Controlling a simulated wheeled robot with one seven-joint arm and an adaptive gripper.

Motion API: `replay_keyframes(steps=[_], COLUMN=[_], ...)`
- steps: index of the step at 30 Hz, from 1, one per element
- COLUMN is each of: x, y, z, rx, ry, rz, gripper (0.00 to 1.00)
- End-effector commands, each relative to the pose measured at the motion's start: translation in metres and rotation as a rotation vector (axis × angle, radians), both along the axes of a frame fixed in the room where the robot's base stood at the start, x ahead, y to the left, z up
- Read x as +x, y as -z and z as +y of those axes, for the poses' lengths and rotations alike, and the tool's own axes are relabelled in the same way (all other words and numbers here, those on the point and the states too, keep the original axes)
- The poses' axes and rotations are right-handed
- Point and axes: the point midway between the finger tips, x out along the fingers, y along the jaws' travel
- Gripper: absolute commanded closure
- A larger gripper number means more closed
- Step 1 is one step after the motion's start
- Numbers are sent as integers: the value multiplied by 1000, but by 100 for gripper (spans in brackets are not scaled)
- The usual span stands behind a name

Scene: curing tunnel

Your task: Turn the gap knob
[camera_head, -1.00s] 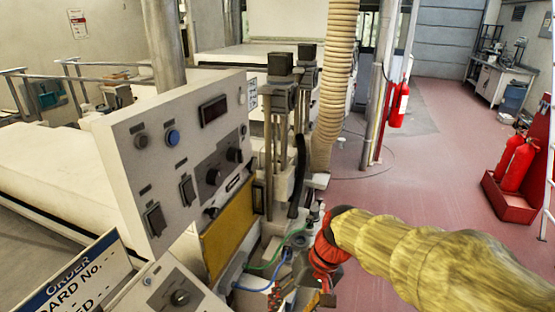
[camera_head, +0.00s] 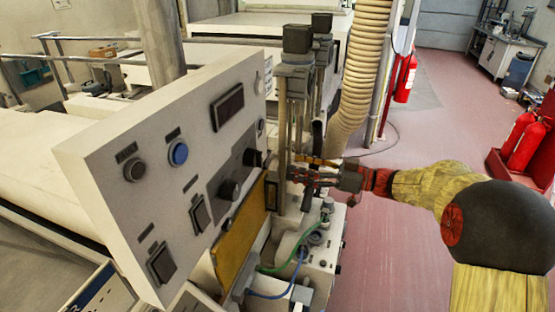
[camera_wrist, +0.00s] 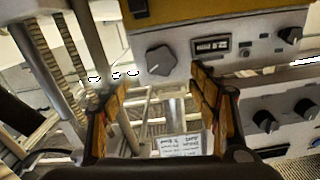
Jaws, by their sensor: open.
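A dark lobed knob (camera_wrist: 160,60) sits on a pale panel beside a small counter window (camera_wrist: 211,46) in the wrist view. No label on it can be read, so I cannot be sure it is the gap knob. My gripper (camera_wrist: 160,82) is open and empty, with yellow-padded fingers on both sides of the picture. The knob shows beyond and just above the gap between the fingertips, apart from them. In the head view my gripper (camera_head: 300,172) points left toward the machine, beside its posts; the lobed knob cannot be made out there.
The control panel (camera_head: 100,160) with dark knobs (camera_head: 229,190), a blue button (camera_head: 178,153) and switches stands left of my gripper. A yellow plate (camera_head: 240,235) is below it. Green and blue hoses run under my gripper. A ribbed duct (camera_head: 360,70) rises behind.

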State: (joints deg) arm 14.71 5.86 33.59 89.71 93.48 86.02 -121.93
Motion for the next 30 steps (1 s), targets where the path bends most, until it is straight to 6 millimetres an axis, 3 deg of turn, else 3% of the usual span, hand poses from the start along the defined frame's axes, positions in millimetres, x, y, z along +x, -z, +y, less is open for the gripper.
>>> replay_keyframes(steps=[5,18,30], x=[3,24,26], y=[0,1,0], z=[11,67,74], rx=[-10,-11,-11], ry=[-3,-2,0], rz=[-26,-23,-22], gripper=[39,39,40])
